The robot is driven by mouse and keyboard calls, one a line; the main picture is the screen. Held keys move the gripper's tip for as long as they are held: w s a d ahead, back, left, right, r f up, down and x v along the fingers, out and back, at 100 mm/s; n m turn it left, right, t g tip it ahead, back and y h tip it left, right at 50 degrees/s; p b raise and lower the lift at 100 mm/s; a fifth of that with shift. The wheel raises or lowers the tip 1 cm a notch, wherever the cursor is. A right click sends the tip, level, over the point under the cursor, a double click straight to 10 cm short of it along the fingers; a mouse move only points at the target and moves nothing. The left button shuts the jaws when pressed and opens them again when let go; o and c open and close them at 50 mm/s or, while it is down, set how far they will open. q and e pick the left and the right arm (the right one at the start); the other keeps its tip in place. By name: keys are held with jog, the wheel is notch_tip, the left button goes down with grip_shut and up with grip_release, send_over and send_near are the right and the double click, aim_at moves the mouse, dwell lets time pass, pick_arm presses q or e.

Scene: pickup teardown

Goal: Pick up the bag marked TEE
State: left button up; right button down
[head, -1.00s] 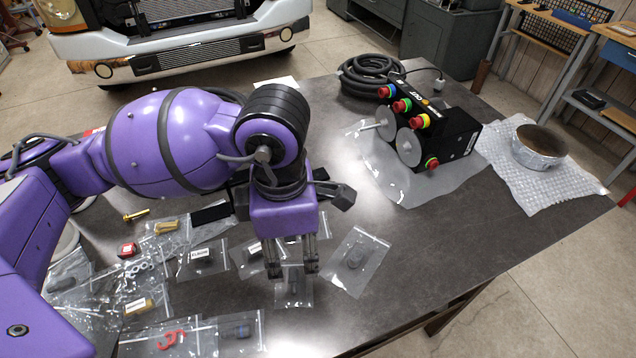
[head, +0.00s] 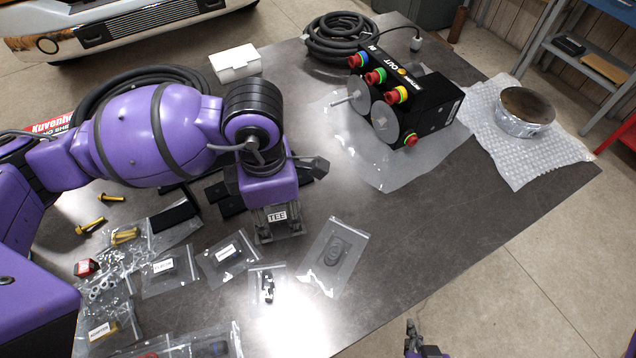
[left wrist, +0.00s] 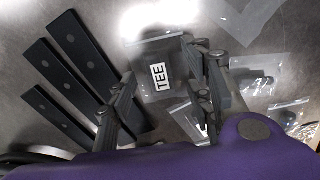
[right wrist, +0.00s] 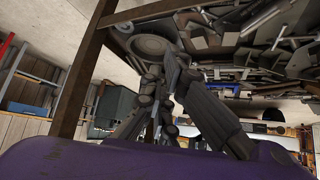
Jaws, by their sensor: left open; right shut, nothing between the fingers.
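The bag marked TEE (left wrist: 158,75) is a small clear bag with a white label and a dark part inside. In the left wrist view it lies between the spread fingers of my left gripper. In the head view its label (head: 277,216) shows between the fingers of my left gripper (head: 277,232), which is open and points down at the table; the rest of the bag is mostly hidden. Whether a finger touches the bag, I cannot tell. My right gripper (head: 412,342) is shut and empty beyond the table's front edge; it also shows in the right wrist view (right wrist: 165,75).
Other bagged parts lie close by: one with an oval dark part (head: 335,252), a small one (head: 267,286), and labelled ones (head: 227,255). Dark flat bars (left wrist: 72,75) lie beside the left gripper. A black button box (head: 425,105) stands further back. The table's right front is clear.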

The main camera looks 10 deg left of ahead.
pick_arm(q)
jog(key=shift+s+f, duration=0.1)
jog(key=shift+f, duration=0.3)
jog(key=c, duration=1)
